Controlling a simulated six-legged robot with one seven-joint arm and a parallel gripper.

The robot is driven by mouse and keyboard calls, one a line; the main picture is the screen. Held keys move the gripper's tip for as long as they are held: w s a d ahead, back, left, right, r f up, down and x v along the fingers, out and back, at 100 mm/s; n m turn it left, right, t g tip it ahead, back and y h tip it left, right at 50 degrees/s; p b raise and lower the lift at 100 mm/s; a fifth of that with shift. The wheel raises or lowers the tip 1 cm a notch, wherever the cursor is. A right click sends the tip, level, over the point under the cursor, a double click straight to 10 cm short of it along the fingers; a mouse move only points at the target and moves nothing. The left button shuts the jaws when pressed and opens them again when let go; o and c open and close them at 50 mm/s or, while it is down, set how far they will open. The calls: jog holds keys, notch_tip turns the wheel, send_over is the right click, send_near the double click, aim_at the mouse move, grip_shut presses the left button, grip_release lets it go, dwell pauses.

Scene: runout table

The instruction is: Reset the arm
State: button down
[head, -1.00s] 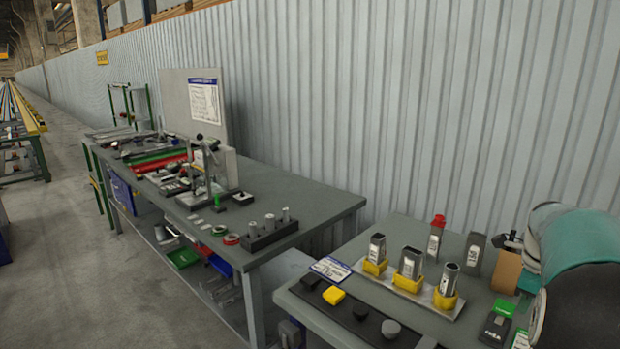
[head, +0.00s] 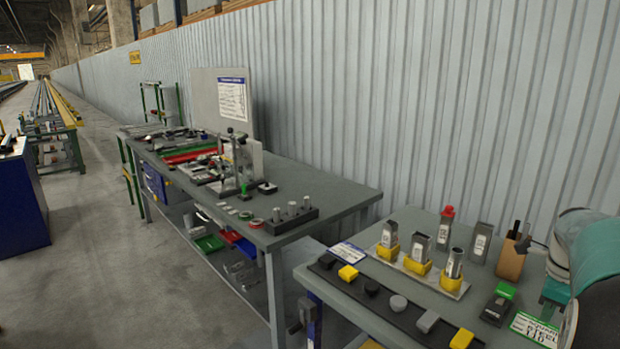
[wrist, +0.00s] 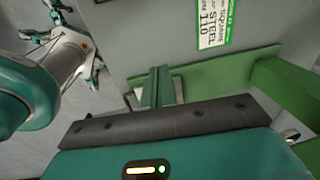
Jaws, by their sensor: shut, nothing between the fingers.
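My arm shows at the right edge of the head view as teal and dark rounded links (head: 592,262), beside the right end of the near bench. In the wrist view my gripper (wrist: 158,74) shows as narrow teal fingers, together and empty, beyond a dark bar and teal housing. They point toward a grey surface with a green beam (wrist: 215,95) and a white and green label (wrist: 213,22) reading "STEEL 110". I cannot tell whether the fingers touch the beam.
The near grey bench (head: 425,292) holds metal tubes in yellow holders (head: 417,267), pucks on a dark strip (head: 398,302) and a brown block (head: 510,262). A longer bench (head: 345,196) stands behind. A corrugated wall (head: 420,110) runs along the right.

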jog(key=s+a+r+n+t, duration=0.1)
jog(key=s+a+r+n, duration=0.15)
jog(key=a+n, duration=0.6)
jog(key=s+a+r+n+t, duration=0.1)
jog(key=a+r+n, duration=0.3)
jog(key=a, duration=0.9)
jog(key=s+a+f+n+t+y, duration=0.1)
jog(key=s+a+f+n+t, duration=0.1)
jog(key=s+a+n, duration=1)
jog(key=a+f+n, duration=0.1)
jog(key=a+n, duration=0.2)
jog(key=shift+a+f+t, duration=0.3)
jog(key=shift+a+f, duration=0.1)
